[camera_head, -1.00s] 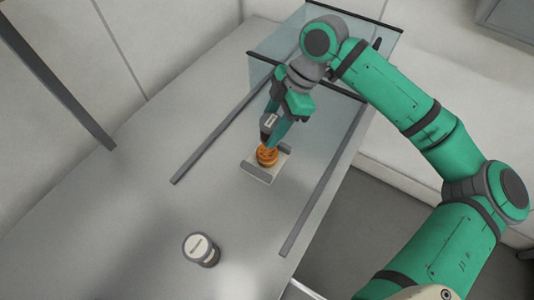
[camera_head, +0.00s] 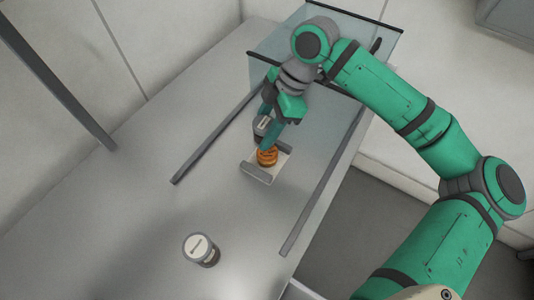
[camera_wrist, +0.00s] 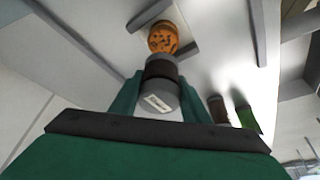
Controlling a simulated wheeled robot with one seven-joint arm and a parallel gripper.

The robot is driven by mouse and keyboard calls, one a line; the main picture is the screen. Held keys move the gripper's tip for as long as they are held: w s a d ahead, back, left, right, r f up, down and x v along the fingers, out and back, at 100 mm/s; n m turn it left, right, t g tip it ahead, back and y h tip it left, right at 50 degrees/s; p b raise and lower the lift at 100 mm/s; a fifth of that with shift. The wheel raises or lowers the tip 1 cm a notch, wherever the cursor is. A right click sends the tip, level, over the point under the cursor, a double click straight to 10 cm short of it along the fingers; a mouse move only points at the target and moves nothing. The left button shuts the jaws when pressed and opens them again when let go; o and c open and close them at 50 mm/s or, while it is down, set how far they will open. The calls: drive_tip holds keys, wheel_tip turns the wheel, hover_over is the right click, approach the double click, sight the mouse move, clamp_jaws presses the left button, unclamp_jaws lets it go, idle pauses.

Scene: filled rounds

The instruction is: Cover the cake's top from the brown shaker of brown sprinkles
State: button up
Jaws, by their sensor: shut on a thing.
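The small round orange cake (camera_head: 267,156) stands on a pale tray (camera_head: 258,174) with raised grey ends. In the wrist view the cake (camera_wrist: 162,38) shows dark specks scattered over its orange surface. My gripper (camera_head: 267,123) is shut on a dark shaker (camera_head: 261,129), just above and behind the cake in the head view. In the wrist view the shaker (camera_wrist: 162,69) sits between both fingers, its grey labelled end towards the camera and its other end towards the cake. The shaker looks tilted. Its contents are hidden, and I cannot tell if it touches the cake.
A white-topped dark canister (camera_head: 201,249) stands at the table's front. The wrist view shows a brown canister (camera_wrist: 218,109) and a green one (camera_wrist: 246,118). Grey rails (camera_head: 225,136) flank the tray, and a glass panel (camera_head: 320,75) stands behind. The left table is clear.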

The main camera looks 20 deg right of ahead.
sight(260, 124)
drive_tip(key=shift+r, duration=0.15)
idle(0.5)
drive_tip(key=shift+r, duration=2.35)
